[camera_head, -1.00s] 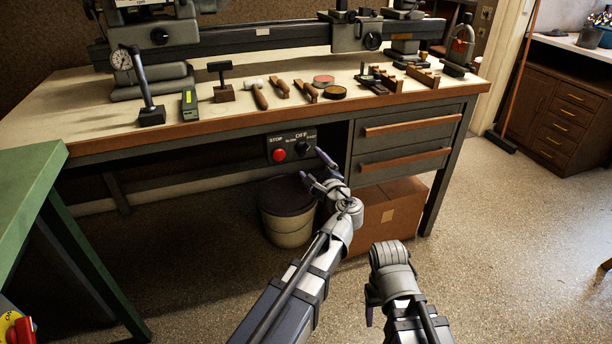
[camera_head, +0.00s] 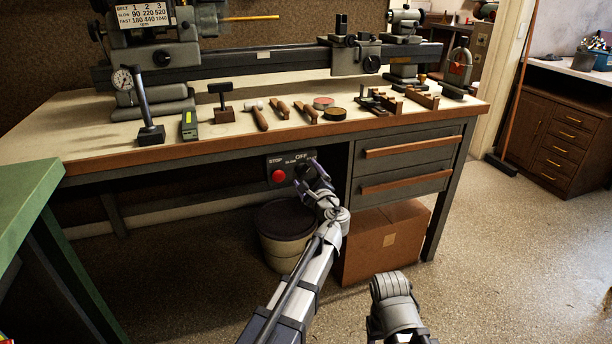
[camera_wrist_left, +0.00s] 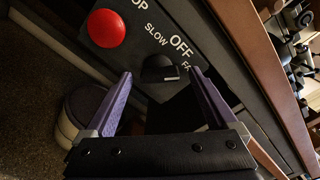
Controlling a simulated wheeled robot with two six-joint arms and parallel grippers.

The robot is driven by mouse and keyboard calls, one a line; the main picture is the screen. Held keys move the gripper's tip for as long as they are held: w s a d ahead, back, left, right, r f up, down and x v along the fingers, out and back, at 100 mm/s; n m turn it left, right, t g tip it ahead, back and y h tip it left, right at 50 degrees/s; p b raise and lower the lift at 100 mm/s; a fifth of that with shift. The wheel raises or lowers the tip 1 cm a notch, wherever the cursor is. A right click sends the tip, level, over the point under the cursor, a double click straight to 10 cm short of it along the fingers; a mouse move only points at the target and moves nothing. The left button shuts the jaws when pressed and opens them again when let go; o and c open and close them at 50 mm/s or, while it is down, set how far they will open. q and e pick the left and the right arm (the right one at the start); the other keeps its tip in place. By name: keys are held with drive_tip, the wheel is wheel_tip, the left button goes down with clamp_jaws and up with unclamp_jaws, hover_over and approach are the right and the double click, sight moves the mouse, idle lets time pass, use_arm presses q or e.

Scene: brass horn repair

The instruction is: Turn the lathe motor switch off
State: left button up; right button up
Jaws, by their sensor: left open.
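The lathe motor switch is a black rotary knob (camera_wrist_left: 160,70) on a dark panel (camera_head: 270,159) under the bench front. SLOW, OFF and part of FAST are lettered around it in the left wrist view. A small light mark shows on the knob's right side, toward the FAST lettering. In the head view my gripper partly hides the knob. My left gripper (camera_head: 308,174) is open in front of it, its purple fingers on either side of the knob in the left wrist view; I cannot tell if they touch. My right arm (camera_head: 393,302) is low at the bottom, its jaws not clear.
A red STOP button (camera_wrist_left: 106,28) is left of the knob. Drawers (camera_head: 405,162) are to the right, a bin (camera_head: 285,245) and a cardboard box (camera_head: 385,243) below. Hand tools lie on the bench (camera_head: 75,125) above. A green table (camera_head: 25,195) is at left.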

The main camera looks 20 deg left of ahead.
use_arm(q)
drive_tip(key=shift+w+a, duration=0.25)
drive_tip(key=shift+w, duration=0.05)
drive_tip(key=shift+c, duration=0.3)
